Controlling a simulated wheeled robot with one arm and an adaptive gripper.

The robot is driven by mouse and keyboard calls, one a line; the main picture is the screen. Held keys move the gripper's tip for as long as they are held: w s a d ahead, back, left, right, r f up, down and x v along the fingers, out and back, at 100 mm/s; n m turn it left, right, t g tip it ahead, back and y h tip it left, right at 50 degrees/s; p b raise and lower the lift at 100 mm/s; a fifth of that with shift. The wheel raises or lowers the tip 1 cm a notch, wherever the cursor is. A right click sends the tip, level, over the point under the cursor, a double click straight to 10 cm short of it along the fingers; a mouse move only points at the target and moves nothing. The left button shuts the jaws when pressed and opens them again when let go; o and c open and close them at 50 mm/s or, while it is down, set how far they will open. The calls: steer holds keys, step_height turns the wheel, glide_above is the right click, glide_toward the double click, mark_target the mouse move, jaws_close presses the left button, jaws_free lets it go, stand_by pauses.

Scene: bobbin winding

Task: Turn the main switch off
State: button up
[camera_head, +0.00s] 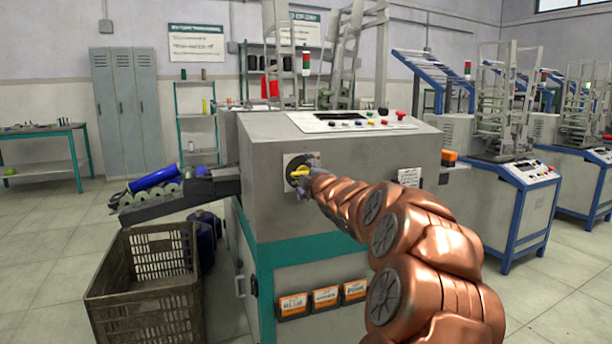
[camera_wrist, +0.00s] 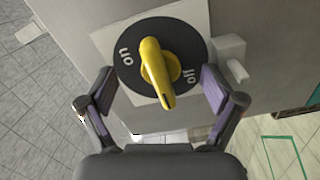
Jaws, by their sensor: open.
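The main switch is a black round dial (camera_wrist: 137,82) on a pale square plate on the grey machine front. It carries the words "on" at left and "off" at lower right in the wrist view. Its yellow handle (camera_wrist: 154,68) stands out from the dial, one end toward the lower edge of the picture, between the two words. The handle also shows in the head view (camera_head: 298,172), nearly level. My gripper (camera_wrist: 160,86) is open, with one finger on each side of the dial and handle, apart from the handle. In the head view my gripper partly hides the dial.
The machine (camera_head: 290,210) has a sloped button panel (camera_head: 350,122) on top. A tray (camera_head: 172,203) with a blue roll juts out at left, above a slatted crate (camera_head: 150,277). Several orange-labelled bins sit low on the front. More machines stand at right.

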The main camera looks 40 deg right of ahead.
steer(key=shift+s, duration=0.1)
steer(key=b+v, duration=0.1)
steer(key=v, duration=0.8)
steer(key=shift+b, duration=0.3)
steer(key=shift+a, duration=0.1)
steer(key=s+a+r+m+g+y+p, duration=0.1)
steer(key=s+a+m+g+y+p, duration=0.2)
steer(key=a+p, duration=0.75)
steer(key=s+a+m+g+y+p, duration=0.1)
steer(key=a+m+g+p, duration=0.3)
steer(key=a+p, duration=0.65)
steer(key=s+a+r+m+g+y+p, duration=0.1)
steer(key=s+a+r+g+p, duration=0.1)
steer(key=s+a+p, duration=0.4)
steer(key=s+a+r+m+g+y+p, duration=0.1)
steer(key=s+a+r+g+p, duration=0.2)
steer(key=s, duration=1)
steer(key=s+a+r+m+g+y+p, duration=0.1)
steer(key=s+a+r+g+p, duration=0.1)
steer(key=s+a+g+p, duration=0.4)
steer(key=s+a+p, duration=0.3)
steer(key=a, duration=0.1)
steer(key=shift+a+r, duration=0.35)
steer(key=shift+r, duration=0.05)
